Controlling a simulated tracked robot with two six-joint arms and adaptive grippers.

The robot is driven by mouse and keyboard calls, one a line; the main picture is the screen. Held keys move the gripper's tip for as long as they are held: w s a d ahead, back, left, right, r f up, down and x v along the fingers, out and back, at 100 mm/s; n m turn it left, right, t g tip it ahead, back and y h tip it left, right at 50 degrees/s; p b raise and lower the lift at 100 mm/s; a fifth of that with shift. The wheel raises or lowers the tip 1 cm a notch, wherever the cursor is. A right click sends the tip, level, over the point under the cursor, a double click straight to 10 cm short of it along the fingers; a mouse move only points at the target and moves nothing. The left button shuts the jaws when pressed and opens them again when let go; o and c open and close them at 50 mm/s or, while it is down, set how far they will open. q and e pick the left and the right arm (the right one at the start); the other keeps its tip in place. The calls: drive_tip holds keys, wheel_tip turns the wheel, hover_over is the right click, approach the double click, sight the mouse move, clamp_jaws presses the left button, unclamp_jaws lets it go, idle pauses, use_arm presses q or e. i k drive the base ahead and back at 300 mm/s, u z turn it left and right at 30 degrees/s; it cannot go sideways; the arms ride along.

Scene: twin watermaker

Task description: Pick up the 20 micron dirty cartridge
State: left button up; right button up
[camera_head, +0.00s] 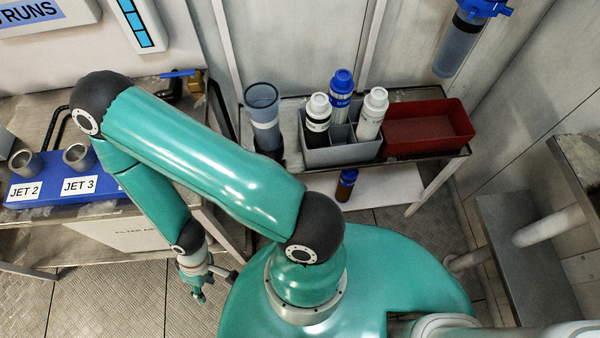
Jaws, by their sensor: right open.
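My right gripper (207,284) is low at the lower left of the head view, above the floor beside the bench. It is small here; its fingers are apart and nothing shows between them. I cannot make out a cartridge marked 20 micron or a dirty one. A grey divided crate (340,154) on the shelf table holds a white-and-black bottle (317,115), a blue bottle (341,90) and a white bottle (372,112), all upright. My left gripper is out of view.
A red bin (430,120), seemingly empty, stands right of the crate. A blue filter housing (460,40) hangs on the wall. A brown bottle (346,186) is on the lower shelf. A blue rack (60,190) labelled JET 2 and JET 3 sits on the left bench.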

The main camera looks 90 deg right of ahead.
sight(348, 178)
drive_tip(key=z, duration=4.2)
drive_tip(key=k, duration=0.1)
drive_tip(key=u, duration=2.05)
drive_tip(key=k, duration=0.85)
drive_tip(key=z, duration=0.15)
drive_tip(key=i, duration=0.85)
drive_tip(key=u, duration=0.1)
